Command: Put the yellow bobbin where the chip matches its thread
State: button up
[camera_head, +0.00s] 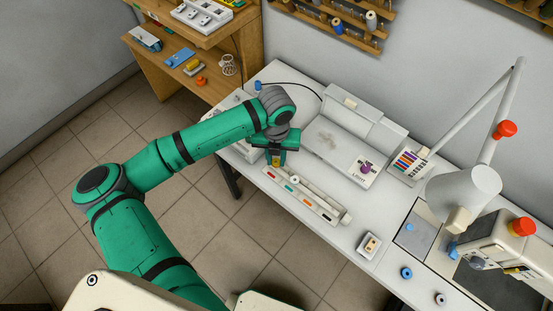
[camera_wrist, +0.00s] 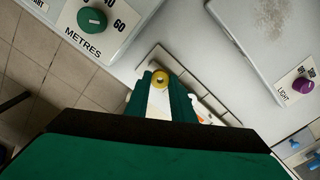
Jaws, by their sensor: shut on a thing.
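The yellow bobbin (camera_wrist: 160,78) is between the fingers of my gripper (camera_wrist: 160,88), which is shut on it. In the head view my gripper (camera_head: 276,159) is over the left end of a long pale rack (camera_head: 330,216), with a bit of yellow showing below it. A white bobbin (camera_head: 295,180) is at the rack, right of my gripper. In the wrist view my fingers hide much of the rack (camera_wrist: 157,59); I cannot tell whether the bobbin touches it.
A flat panel with a purple knob (camera_head: 366,168) lies behind the rack. A small white switch box (camera_head: 369,245), a blue bobbin (camera_head: 406,272) and a pale bobbin (camera_head: 440,299) are to the right. The wrist view shows a green knob (camera_wrist: 92,19) marked METRES.

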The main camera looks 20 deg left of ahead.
jog(key=shift+f, duration=0.5)
jog(key=shift+f, duration=0.6)
jog(key=o, duration=1)
jog(key=shift+r, duration=0.1)
